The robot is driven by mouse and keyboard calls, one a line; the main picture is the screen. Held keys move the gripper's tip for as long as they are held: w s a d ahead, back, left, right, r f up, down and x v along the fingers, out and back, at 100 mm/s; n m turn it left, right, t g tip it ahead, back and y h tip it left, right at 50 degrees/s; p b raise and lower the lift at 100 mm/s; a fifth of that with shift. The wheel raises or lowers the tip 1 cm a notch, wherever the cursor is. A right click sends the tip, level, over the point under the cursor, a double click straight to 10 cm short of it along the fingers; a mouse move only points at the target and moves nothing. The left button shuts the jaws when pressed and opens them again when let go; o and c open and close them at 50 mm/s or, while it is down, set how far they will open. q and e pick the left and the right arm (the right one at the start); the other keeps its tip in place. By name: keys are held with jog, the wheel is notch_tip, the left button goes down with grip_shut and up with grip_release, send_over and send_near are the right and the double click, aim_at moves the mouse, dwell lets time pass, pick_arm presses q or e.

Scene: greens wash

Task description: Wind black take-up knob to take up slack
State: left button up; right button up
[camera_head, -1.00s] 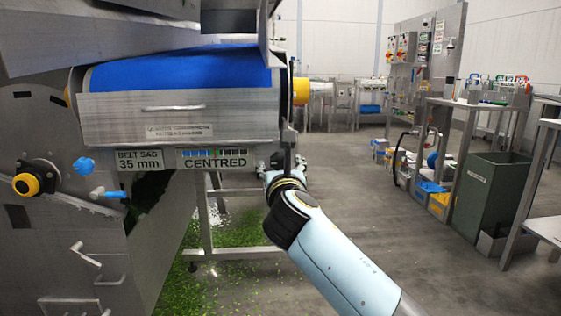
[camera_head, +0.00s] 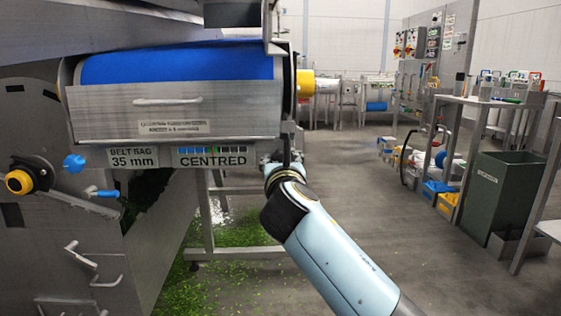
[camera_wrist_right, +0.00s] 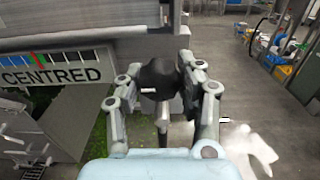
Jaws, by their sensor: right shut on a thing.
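The black take-up knob (camera_wrist_right: 160,77) sits between the fingers of my right gripper (camera_wrist_right: 164,80) in the right wrist view. A short white mark shows on the knob. My right gripper is shut on it. In the head view the right gripper (camera_head: 277,165) is at the lower right corner of the conveyor end, mostly hidden behind my wrist, and the knob cannot be made out. The belt sag sign (camera_head: 132,158) reads 35 mm. The tracking sign (camera_head: 211,157) reads CENTRED, with a red mark on its coloured scale. The blue belt (camera_head: 180,66) runs over the roller above. My left gripper is not in view.
A yellow-black knob (camera_head: 20,182) and blue handles (camera_head: 75,163) are on the machine's left side. A yellow cap (camera_head: 305,83) sticks out at the roller's right end. Green scraps (camera_head: 235,250) litter the floor. A green bin (camera_head: 495,190) stands right; the middle floor is clear.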

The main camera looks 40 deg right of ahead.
jog(key=shift+c, duration=0.8)
jog(key=shift+m, duration=0.4)
